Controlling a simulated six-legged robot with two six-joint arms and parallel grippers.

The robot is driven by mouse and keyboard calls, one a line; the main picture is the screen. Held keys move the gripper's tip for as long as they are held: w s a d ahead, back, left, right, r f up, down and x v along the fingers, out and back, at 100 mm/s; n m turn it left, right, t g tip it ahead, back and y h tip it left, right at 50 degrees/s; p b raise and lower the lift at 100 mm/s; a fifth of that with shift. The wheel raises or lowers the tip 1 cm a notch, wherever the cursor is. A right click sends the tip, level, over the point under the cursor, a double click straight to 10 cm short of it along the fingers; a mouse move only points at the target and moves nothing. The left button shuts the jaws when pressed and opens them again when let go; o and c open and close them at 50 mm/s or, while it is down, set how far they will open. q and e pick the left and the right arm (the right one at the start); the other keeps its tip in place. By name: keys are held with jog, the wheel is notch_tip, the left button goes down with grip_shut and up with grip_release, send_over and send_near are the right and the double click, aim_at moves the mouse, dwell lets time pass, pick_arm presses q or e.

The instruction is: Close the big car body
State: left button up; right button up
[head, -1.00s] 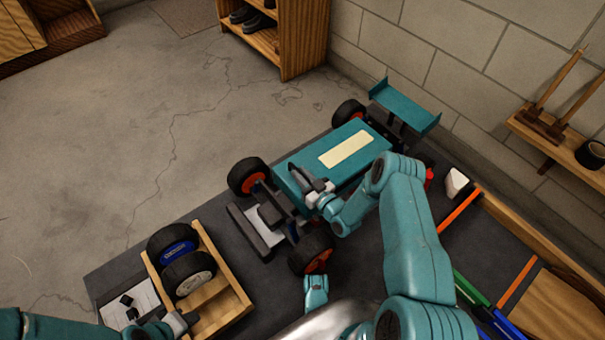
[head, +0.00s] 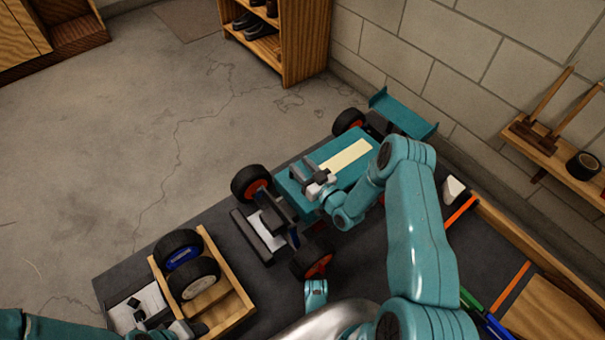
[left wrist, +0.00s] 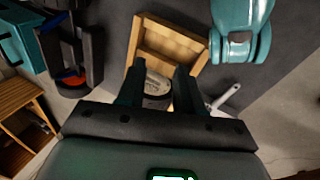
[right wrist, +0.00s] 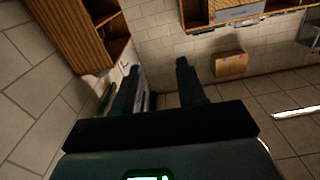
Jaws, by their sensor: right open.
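The big car body (head: 362,155) is a teal shell with a cream panel, lying on the car at the table's far side. Its teal rear wing (head: 403,112) is at the wall end, and the bare front chassis (head: 262,232) shows at the lower left. My right gripper (head: 306,174) is open over the shell's front end. I cannot tell whether it touches the shell. In the right wrist view its fingers (right wrist: 157,80) are apart and the shell does not show. My left gripper (head: 188,330) is low at the left. Its fingers (left wrist: 157,82) are apart in the left wrist view.
A wooden tray (head: 240,300) with two loose wheels (head: 190,272) stands at the left, near my left gripper. A front wheel (head: 312,260) is beside my right arm. A white item (head: 453,189) and coloured strips lie at the right, near the wall.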

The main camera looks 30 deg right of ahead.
pick_arm(q)
jog(key=shift+g, duration=0.3)
jog(key=r+p, duration=0.1)
jog(key=s+r+p, duration=0.1)
jog(key=r+p, duration=0.1)
jog(key=r, duration=0.1)
jog(key=shift+s+d+r, duration=0.1)
jog(key=shift+s+d, duration=0.25)
jog(key=shift+s, duration=0.05)
pick_arm(e)
notch_tip(320, 180, up, 10)
jog(key=shift+r, duration=0.25)
